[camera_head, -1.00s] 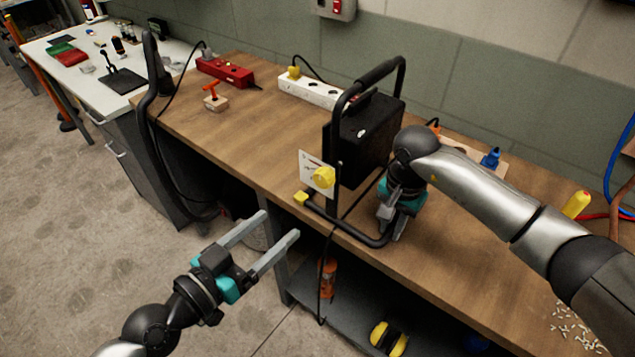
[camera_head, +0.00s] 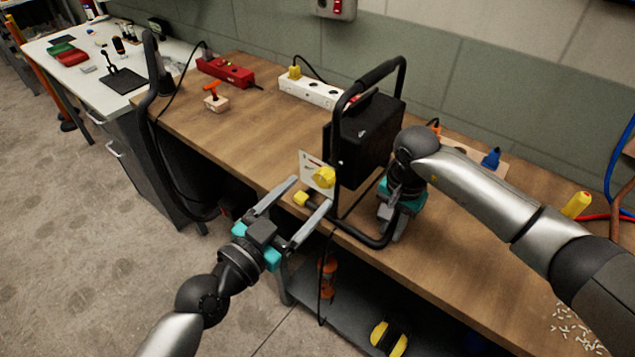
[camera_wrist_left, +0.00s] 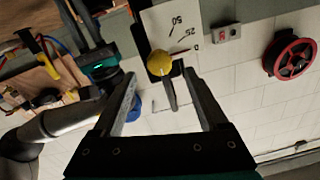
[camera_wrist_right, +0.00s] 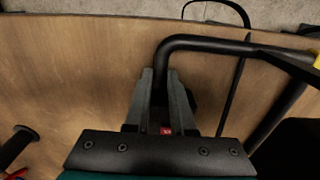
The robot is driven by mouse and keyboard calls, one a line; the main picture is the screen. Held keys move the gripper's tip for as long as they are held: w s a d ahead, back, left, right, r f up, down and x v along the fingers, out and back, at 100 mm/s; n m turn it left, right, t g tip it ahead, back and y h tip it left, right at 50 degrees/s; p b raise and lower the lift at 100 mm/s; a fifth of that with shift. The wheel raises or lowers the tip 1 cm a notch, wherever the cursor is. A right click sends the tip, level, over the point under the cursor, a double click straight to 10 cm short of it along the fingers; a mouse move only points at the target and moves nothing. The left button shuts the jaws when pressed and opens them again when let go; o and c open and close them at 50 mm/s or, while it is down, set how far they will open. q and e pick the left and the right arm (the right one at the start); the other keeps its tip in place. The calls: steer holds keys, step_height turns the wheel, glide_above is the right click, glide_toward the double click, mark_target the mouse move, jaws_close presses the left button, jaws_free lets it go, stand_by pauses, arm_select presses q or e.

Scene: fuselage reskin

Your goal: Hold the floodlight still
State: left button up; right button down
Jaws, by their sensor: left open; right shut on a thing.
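The floodlight (camera_head: 366,140) stands on the wooden bench, a black box in a black tube frame. A white scale plate (camera_head: 311,168) with a yellow knob (camera_head: 324,177) faces my left side; the knob also shows in the left wrist view (camera_wrist_left: 159,63). My right gripper (camera_head: 387,232) is shut on the frame's lower tube, which also shows in the right wrist view (camera_wrist_right: 200,42). My left gripper (camera_head: 314,191) is open and empty, its fingertips just short of the knob. In the left wrist view the knob lies beyond and between the fingers.
A white power strip (camera_head: 313,92), a red power strip (camera_head: 225,72) and a small block with an orange handle (camera_head: 214,101) lie on the bench (camera_head: 260,130). A black cable hangs over its front edge. A lower shelf holds an orange tool (camera_head: 328,277).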

mark_target(321, 181)
arm_select(q)
steer(key=shift+x, duration=2.15)
steer(key=shift+c, duration=0.4)
jaws_close()
